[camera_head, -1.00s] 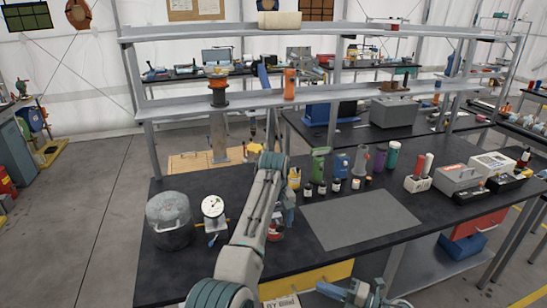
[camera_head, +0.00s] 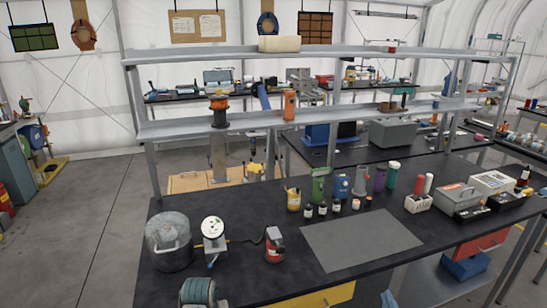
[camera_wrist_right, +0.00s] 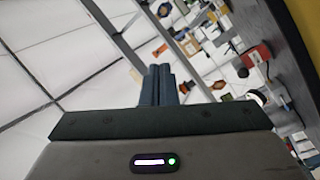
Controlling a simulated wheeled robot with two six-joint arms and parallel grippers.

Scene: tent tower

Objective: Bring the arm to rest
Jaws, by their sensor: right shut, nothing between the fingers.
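My right gripper (camera_wrist_right: 158,70) shows in the right wrist view, its two blue-grey fingers closed together with nothing between them. Tent wall and part of a workbench lie beyond the fingers, tilted in that view. My left gripper does not show. No object is held in what I see.
The black workbench (camera_head: 250,217) carries a grey pot (camera_head: 170,241), a dial gauge (camera_head: 213,232), a red-and-black object (camera_head: 274,245), a grey mat (camera_head: 362,238), several small bottles and a grey toolbox (camera_head: 460,197). A metal shelf (camera_head: 400,108) runs above its back edge.

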